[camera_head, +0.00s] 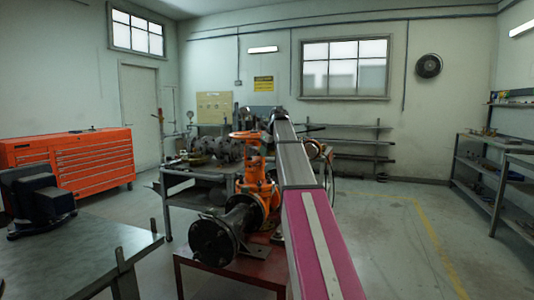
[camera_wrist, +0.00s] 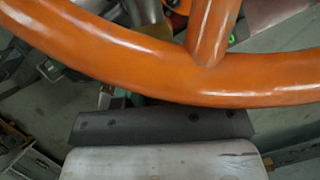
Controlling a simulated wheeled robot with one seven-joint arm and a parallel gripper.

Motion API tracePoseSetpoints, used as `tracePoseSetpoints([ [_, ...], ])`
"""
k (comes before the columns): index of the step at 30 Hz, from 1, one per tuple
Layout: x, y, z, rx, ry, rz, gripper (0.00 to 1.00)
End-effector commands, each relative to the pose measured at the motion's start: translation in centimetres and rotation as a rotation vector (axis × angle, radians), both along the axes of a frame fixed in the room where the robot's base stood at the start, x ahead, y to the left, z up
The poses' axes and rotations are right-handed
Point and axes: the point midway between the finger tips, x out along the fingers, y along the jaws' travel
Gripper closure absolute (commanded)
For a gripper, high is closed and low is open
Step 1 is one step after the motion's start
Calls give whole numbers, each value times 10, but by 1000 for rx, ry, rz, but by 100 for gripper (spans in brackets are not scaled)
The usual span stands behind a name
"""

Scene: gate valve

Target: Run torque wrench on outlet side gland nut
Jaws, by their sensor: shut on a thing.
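The orange gate valve (camera_head: 256,165) stands at the middle of the head view, with a dark flanged pipe end (camera_head: 212,240) toward me. My arm covers its right side. In the wrist view an orange handwheel (camera_wrist: 130,62) crosses the top, its rim and one spoke close to the camera. Part of my gripper (camera_wrist: 160,125) shows below the rim as a dark bar with screws. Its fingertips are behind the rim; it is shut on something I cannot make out. A grey metal cylinder (camera_wrist: 149,14) shows behind the rim. I cannot make out the torque wrench or the outlet side gland nut.
The valve sits on a red stand (camera_head: 215,275). A grey workbench (camera_head: 95,255) with a dark vise (camera_head: 40,205) is at the left front. A cart (camera_head: 190,195) with metal parts stands behind the valve. Shelves (camera_head: 500,170) line the right wall; the floor right of my arm is clear.

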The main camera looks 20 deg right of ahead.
Motion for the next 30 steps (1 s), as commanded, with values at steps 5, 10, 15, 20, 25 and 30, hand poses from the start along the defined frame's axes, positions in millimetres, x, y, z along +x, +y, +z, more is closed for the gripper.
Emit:
tracePoseSetpoints([
  [5, 0, 0, 0, 1, -2, 0, 100],
  [10, 0, 0, -4, 1, -2, 0, 100],
  [15, 0, 0, -9, 1, -2, 1, 100],
  [20, 0, 0, -14, 0, -1, 1, 100],
  [25, 0, 0, -19, 0, -1, 1, 100],
  [30, 0, 0, -21, 0, -1, 1, 100],
])
